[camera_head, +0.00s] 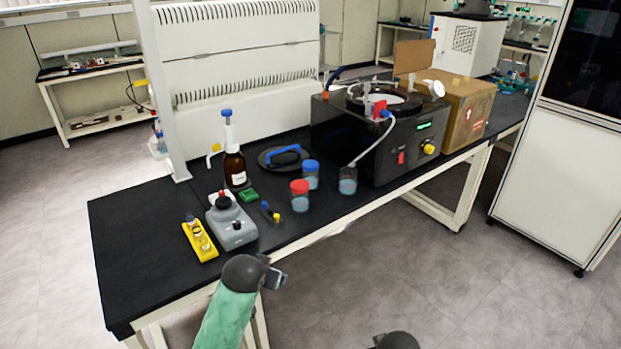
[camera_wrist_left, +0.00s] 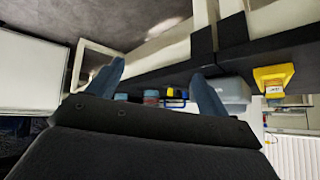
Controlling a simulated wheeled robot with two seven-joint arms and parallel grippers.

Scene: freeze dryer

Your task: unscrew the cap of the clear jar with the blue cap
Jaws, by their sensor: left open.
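The clear jar with the blue cap (camera_head: 311,178) stands upright on the black bench, blue cap (camera_head: 311,165) on top and bluish contents below. A similar jar with a red cap (camera_head: 299,203) stands just in front of it, to the left. My left gripper (camera_head: 275,278) is in front of the bench edge, apart from both jars. In the left wrist view its two fingers (camera_wrist_left: 157,85) are spread with nothing between them; small jars show beyond, partly hidden. A dark rounded part of my right arm (camera_head: 396,341) shows at the bottom edge; its fingers cannot be made out.
A grey device (camera_head: 231,226), a yellow rack (camera_head: 200,240) and a brown bottle (camera_head: 235,166) stand left of the jars. A black lid with blue handle (camera_head: 284,157) lies behind. An uncapped jar with a tube (camera_head: 348,182) and the black freeze dryer (camera_head: 390,145) stand right. The bench's left front is clear.

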